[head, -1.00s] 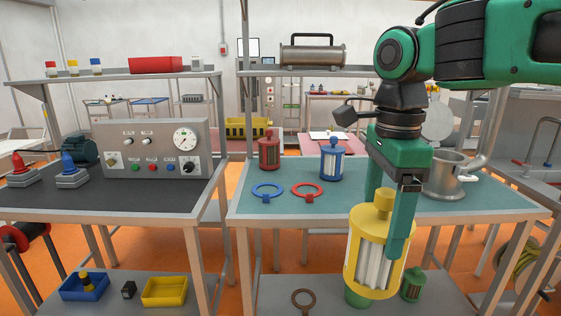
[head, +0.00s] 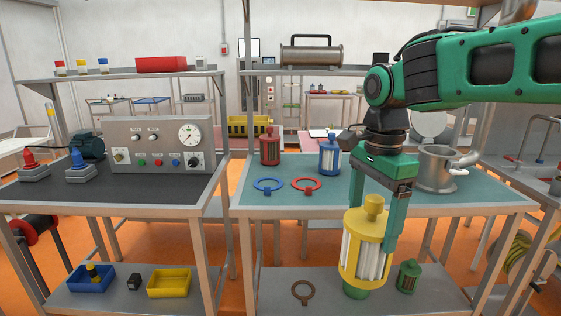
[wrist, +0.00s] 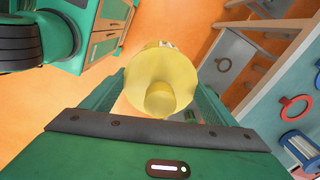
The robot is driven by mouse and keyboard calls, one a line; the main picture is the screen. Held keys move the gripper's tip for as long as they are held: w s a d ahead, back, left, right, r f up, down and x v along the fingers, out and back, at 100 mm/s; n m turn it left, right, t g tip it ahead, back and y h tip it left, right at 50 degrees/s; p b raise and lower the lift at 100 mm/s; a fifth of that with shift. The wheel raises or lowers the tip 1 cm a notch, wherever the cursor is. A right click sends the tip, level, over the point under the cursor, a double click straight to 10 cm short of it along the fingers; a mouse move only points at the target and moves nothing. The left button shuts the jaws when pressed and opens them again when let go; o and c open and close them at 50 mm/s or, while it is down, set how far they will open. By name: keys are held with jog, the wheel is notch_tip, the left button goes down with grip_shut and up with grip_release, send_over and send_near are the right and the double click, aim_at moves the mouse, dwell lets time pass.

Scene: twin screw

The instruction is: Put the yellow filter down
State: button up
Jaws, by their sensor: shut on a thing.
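The yellow filter (head: 366,246) is upright, with a yellow cap and knob, a yellow frame and pale pleats inside. My gripper (head: 376,222) is shut on it, one finger on each side. In the head view the filter hangs in front of the teal tabletop's front edge, before the lower shelf. In the wrist view the filter's round yellow top (wrist: 158,85) sits between the two green fingers. A green round part shows below the filter in the head view; I cannot tell whether it belongs to the filter or stands behind it.
The teal tabletop (head: 450,198) carries a red filter (head: 270,147), a blue filter (head: 329,155), a blue ring (head: 268,186), a red ring (head: 306,185) and a metal pot (head: 436,168). The lower shelf (head: 272,300) holds a brown ring (head: 303,292) and a small green filter (head: 407,277).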

jog(key=w+d+f+n, duration=0.4)
jog(key=w+f+n, duration=0.15)
jog(key=f, duration=0.25)
jog(key=w+d+f+n, duration=0.4)
jog(key=w+f, duration=0.2)
jog(key=f, duration=0.2)
jog(key=w+d+f+n, duration=0.4)
jog(key=w+f+n, duration=0.1)
jog(key=f, duration=0.3)
notch_tip(320, 180, down, 12)
jog(key=s, duration=0.2)
jog(key=shift+s+a+f, duration=0.15)
jog(key=shift+s, duration=0.15)
